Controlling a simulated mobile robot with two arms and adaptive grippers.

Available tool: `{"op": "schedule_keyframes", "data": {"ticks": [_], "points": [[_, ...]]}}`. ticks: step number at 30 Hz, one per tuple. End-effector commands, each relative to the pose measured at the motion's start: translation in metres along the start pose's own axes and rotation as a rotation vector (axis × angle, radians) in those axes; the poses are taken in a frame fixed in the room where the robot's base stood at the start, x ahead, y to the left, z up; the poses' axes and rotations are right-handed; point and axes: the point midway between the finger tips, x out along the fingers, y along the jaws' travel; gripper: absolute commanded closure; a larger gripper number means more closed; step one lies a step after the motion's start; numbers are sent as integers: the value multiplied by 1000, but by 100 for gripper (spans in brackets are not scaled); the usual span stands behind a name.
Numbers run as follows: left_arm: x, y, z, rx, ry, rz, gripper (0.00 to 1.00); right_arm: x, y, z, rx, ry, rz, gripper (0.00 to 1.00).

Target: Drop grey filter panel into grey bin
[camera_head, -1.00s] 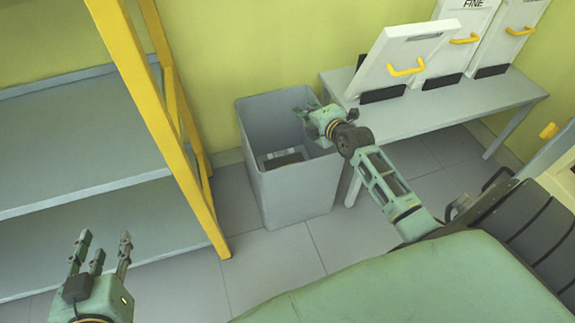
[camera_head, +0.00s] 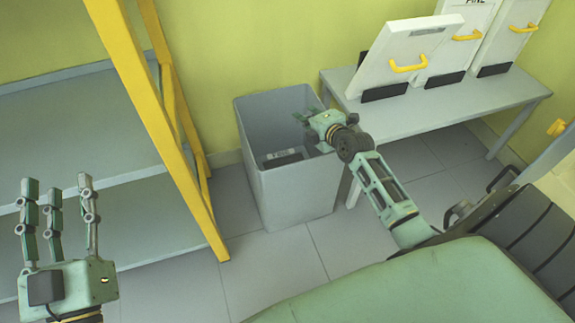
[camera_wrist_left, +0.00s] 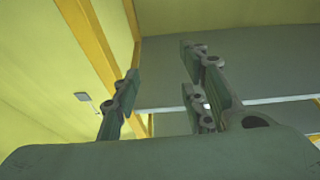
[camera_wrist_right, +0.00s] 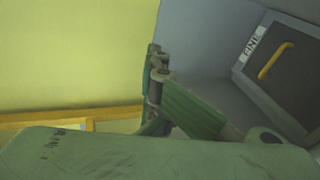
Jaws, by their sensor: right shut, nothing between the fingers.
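The grey bin (camera_head: 297,193) stands on the floor between the shelf and the bench. A grey filter panel (camera_head: 283,158) lies low inside it, mostly hidden by the bin walls. In the right wrist view the panel (camera_wrist_right: 290,82) shows a yellow handle and a white label reading FINE. My right gripper (camera_head: 303,117) is shut and empty over the bin's right rim, above the panel and apart from it. My left gripper (camera_head: 58,187) is open and empty at the lower left, its fingers pointing up in front of the shelf; they also show in the left wrist view (camera_wrist_left: 160,75).
A grey bench (camera_head: 440,113) to the right of the bin holds several white panels (camera_head: 410,55) with yellow handles. A grey shelf (camera_head: 90,130) with a yellow post (camera_head: 150,110) stands at the left. Floor tiles (camera_head: 260,265) in front of the bin are clear.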

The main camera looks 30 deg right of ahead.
Motion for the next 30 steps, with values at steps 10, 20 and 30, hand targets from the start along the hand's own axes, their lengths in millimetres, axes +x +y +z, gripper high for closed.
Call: {"op": "schedule_keyframes", "data": {"ticks": [10,20,30], "points": [[0,2,-12,-2,58,3,61,1,-2,0,1,0,0,100],[0,2,-11,-2,57,3,61,1,-2,0,1,0,0,100],[0,1,-11,-2,55,2,61,-18,-5,0,-2,2,-5,100]]}}
